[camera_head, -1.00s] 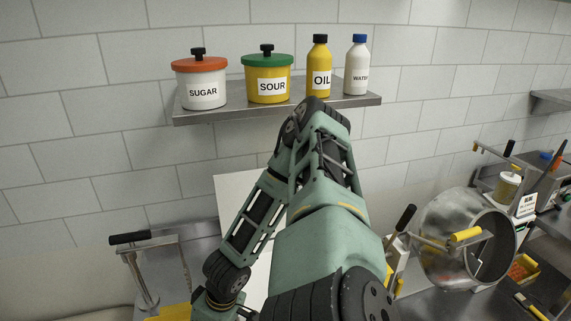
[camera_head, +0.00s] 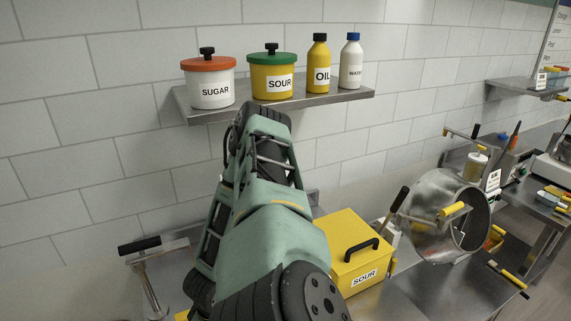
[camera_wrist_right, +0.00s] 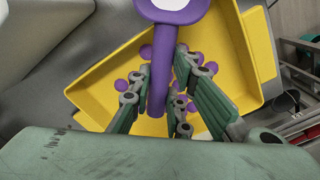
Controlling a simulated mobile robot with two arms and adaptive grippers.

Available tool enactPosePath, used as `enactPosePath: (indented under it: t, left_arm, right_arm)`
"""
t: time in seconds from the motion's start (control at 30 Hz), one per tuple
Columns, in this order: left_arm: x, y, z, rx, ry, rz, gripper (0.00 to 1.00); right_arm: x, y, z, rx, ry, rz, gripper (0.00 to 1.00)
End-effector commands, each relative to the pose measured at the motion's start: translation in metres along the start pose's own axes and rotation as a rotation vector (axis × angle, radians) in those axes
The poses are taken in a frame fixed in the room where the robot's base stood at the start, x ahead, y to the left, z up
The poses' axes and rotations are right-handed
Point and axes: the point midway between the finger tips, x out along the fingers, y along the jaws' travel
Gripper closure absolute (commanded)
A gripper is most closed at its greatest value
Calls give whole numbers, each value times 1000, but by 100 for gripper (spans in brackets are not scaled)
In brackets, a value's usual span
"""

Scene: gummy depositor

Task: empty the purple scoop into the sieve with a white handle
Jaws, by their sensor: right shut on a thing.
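The purple scoop (camera_wrist_right: 182,40) shows in the right wrist view, its handle running down between my fingers and its bowl cut off by the top edge. A pale patch fills the visible part of the bowl; I cannot tell whether it is contents. My right gripper (camera_wrist_right: 165,80) is shut on the scoop's handle. Beneath it is a yellow tray (camera_wrist_right: 248,50) with several purple balls (camera_wrist_right: 136,77) in it. My left gripper is not in view. I do not see a sieve with a white handle in any view.
In the head view, a wall shelf (camera_head: 230,112) holds sugar and sour pots and oil and water bottles. A yellow SOUR box (camera_head: 345,240) stands on the steel counter. A metal drum (camera_head: 437,192) with yellow handles stands to its right. A black-handled stand (camera_head: 145,270) is at left.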

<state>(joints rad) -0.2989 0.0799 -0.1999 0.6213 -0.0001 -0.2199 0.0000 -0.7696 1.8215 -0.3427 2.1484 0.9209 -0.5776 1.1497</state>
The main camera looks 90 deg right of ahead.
Motion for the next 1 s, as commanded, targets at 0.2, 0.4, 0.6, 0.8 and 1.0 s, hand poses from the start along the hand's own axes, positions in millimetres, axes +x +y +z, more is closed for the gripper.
enactPosePath:
  t: [0.2, 0.4, 0.6, 0.8, 1.0]
  left_arm:
    - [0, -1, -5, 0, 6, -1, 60]
    - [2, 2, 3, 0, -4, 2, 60]
    - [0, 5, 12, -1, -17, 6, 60]
    - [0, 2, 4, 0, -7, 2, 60]
    - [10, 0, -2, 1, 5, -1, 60]
  right_arm:
    - [0, 0, 0, 0, 0, 0, 100]
    - [-17, -1, -3, -8, 5, 1, 100]
    - [-41, 0, -1, -4, 3, 2, 100]
    - [-50, 0, 0, 0, 1, 0, 100]
    - [-47, -18, 2, 1, 1, -5, 100]
